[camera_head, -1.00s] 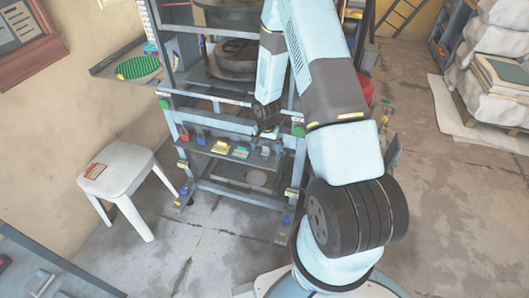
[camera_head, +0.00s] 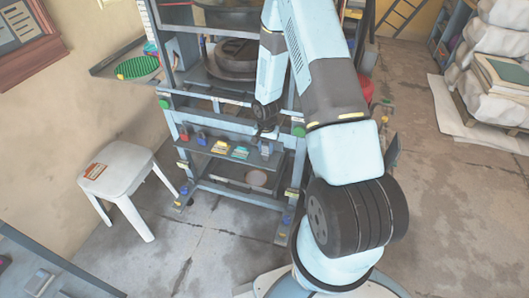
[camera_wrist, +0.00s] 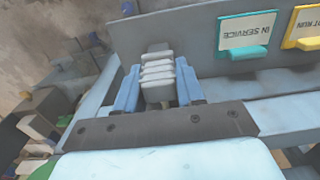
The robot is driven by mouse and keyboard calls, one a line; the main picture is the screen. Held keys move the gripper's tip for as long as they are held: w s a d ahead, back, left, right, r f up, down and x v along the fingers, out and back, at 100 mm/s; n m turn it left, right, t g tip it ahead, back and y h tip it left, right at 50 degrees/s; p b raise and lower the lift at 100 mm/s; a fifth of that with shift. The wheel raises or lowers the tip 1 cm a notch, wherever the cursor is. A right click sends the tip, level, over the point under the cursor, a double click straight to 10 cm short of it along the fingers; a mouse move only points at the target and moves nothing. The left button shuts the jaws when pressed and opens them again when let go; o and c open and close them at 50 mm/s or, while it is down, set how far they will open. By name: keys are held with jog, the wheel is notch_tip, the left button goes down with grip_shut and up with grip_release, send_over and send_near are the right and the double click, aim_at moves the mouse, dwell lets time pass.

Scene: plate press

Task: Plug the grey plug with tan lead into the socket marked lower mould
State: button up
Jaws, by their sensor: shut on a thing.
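My gripper (camera_wrist: 157,76) is shut on a pale grey ribbed plug (camera_wrist: 158,68), with one blue finger on each side of it. The plug is close to the grey panel in the wrist view. In the head view my gripper (camera_head: 266,132) is at the right end of the press's front ledge, and the plug there is too small to make out surely. I cannot see the tan lead clearly. No label reading lower mould is legible, and I cannot tell which socket it marks.
A teal IN SERVICE tag (camera_wrist: 247,35) and a yellow tag (camera_wrist: 305,28) hang on the panel right of the plug in the wrist view. The press frame (camera_head: 230,128) surrounds the ledge. A white stool (camera_head: 118,168) stands left; floor between is clear.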

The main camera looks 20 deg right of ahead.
jog(key=shift+r, duration=0.15)
dwell(0.3)
jog(key=shift+r, duration=3.05)
jog(key=shift+r, duration=0.1)
